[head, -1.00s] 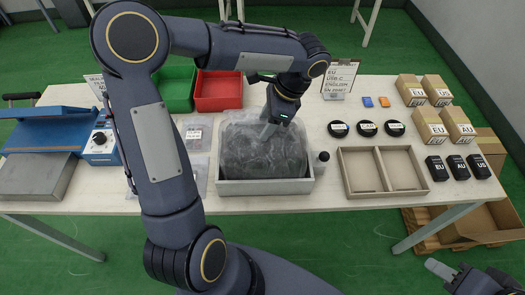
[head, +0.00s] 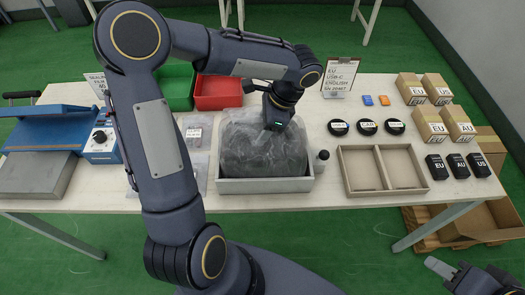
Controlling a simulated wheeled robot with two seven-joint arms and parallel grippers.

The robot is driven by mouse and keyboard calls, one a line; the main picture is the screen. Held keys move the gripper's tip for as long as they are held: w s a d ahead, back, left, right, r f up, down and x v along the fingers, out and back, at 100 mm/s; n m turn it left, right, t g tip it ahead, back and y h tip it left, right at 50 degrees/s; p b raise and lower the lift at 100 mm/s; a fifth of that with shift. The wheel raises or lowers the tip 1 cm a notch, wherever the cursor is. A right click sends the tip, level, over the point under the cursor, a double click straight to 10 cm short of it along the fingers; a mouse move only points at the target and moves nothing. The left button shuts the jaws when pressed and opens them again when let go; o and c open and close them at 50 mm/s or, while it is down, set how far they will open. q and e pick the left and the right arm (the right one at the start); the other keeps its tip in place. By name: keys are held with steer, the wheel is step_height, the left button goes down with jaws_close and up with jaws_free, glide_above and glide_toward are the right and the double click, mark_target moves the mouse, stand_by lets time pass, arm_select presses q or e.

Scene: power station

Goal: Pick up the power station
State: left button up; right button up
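A dark grey, see-through crumpled bag (head: 255,155) fills a grey open tray (head: 265,186) at the middle of the table. I cannot make out a power station clearly; any object inside the bag is blurred. My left gripper (head: 276,125) points down at the upper right part of the bag. Its fingertips are hidden, so its opening does not show. My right gripper (head: 440,268) is only partly in view at the bottom right corner, away from the table, with one pale finger showing.
Right of the tray are a small dark bottle (head: 322,156), an empty two-part tray (head: 382,170), black round items, black plug boxes and cardboard boxes (head: 431,125). Red (head: 218,92) and green bins stand behind. A blue press (head: 50,130) is at left.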

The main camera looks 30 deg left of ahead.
arm_select(q)
steer(key=shift+c, duration=0.3)
jaws_close()
stand_by(1.1)
steer(key=shift+w+r, duration=0.1)
steer(key=shift+r, duration=0.1)
